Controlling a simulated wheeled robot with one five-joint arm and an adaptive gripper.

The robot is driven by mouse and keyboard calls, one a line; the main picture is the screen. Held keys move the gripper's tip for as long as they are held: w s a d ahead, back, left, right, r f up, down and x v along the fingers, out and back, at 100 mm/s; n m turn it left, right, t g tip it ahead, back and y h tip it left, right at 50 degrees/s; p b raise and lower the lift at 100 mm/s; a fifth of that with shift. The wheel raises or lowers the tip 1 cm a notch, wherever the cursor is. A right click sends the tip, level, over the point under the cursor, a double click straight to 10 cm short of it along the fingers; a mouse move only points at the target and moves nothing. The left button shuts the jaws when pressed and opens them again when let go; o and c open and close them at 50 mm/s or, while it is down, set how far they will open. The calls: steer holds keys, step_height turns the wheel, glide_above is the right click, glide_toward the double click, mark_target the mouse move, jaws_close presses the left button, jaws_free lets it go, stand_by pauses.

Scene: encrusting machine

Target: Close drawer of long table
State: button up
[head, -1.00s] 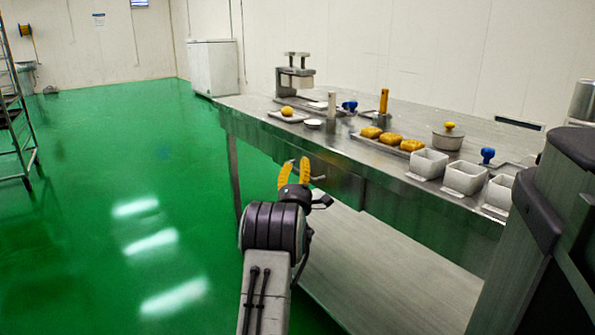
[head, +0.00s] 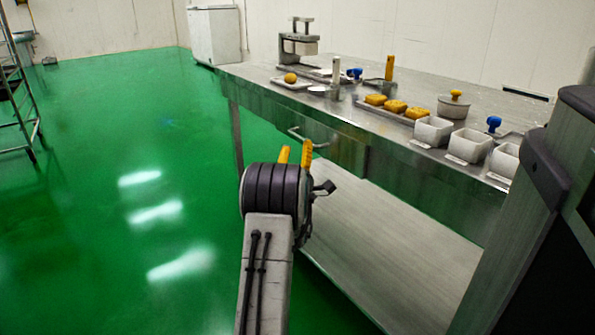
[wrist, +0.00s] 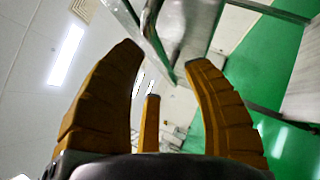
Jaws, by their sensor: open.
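The long steel table (head: 420,160) runs along the right side of the head view. Its drawer (head: 340,150) is under the near edge, with a bar handle (head: 308,137) on the front. How far the drawer stands out is hard to tell. My gripper (head: 294,150) is just below and left of the handle, its yellow fingers pointing up, apart and empty. In the wrist view my gripper (wrist: 163,55) is spread, with a curved shiny bar that looks like the handle (wrist: 150,22) beyond the fingertips. Contact cannot be told.
Trays of food, white containers (head: 470,146) and a small press (head: 298,42) stand on the tabletop. A lower shelf (head: 390,240) lies under the table. A rack (head: 18,90) stands at far left. The green floor (head: 120,150) left of the table is clear.

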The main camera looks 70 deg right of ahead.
steer(key=v, duration=0.6)
steer(key=shift+a, duration=0.2)
stand_by(0.6)
